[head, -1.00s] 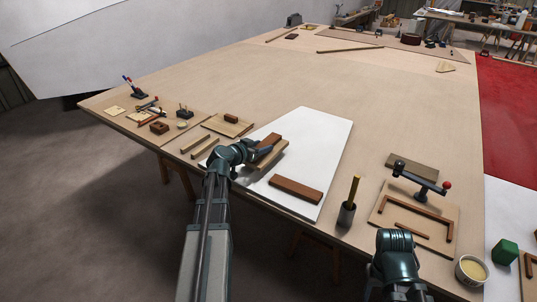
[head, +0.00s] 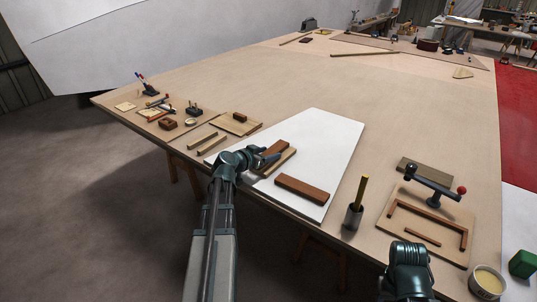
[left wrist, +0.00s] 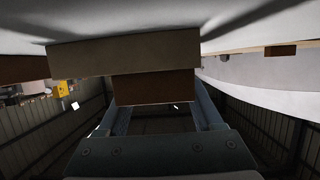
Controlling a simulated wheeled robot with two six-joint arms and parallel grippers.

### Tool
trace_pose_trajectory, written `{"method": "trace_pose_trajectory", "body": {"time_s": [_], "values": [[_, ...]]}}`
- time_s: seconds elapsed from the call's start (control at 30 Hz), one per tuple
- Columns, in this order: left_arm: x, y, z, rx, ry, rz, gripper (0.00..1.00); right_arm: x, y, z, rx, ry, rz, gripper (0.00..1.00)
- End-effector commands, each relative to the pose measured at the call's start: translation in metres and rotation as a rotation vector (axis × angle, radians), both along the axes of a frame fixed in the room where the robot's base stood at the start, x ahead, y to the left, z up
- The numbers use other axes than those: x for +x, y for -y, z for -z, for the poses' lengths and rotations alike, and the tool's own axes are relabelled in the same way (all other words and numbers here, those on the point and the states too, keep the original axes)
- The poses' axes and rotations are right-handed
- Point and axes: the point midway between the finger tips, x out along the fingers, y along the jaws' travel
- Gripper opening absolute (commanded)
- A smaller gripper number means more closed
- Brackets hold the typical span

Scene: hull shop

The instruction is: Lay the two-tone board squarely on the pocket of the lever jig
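The two-tone board, light tan (head: 284,163) with a dark brown part, is at my left gripper (head: 266,158), over the white panel. In the left wrist view its tan part (left wrist: 120,54) lies beyond its brown part (left wrist: 155,88), which sits between the two fingers of my left gripper (left wrist: 162,112). The fingers appear shut on it. Whether the board touches the panel is hard to tell. The lever jig (head: 398,234) stands at the right, with brown rails round its pocket and a dark lever with a red knob.
A brown plank (head: 302,189) lies on the white panel (head: 330,135). A dark cup with a yellow stick (head: 354,215) stands between the panel and the jig. A pale-filled bowl (head: 487,282) is beside my right arm (head: 408,268). The table's far middle is clear.

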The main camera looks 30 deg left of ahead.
Motion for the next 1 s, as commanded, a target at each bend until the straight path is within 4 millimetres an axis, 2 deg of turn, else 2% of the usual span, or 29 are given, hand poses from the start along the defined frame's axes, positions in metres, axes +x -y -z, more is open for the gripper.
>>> {"method": "trace_pose_trajectory", "body": {"time_s": [0.03,0.07,0.1,0.47,0.8,1.0], "values": [[0.000,0.000,0.000,0.000,0.000,0.000,0.78,0.000,0.000,0.000,0.000,0.000,0.000,0.50],[0.000,0.000,0.000,0.000,0.000,0.000,0.83,0.000,0.000,0.000,0.000,0.000,0.000,0.50],[0.000,0.000,0.000,0.000,0.000,0.000,0.85,0.000,0.000,0.000,0.000,0.000,0.000,0.50],[-0.002,0.000,-0.006,0.000,0.000,0.000,0.85,0.000,0.000,-0.006,0.000,0.000,0.000,0.50],[-0.067,-0.003,-0.030,-0.001,0.000,-0.003,0.85,0.000,0.000,-0.030,0.000,0.000,0.000,0.50],[-0.097,-0.007,-0.041,0.000,0.000,-0.003,0.85,0.000,0.000,-0.041,0.000,0.000,0.000,0.50]]}}
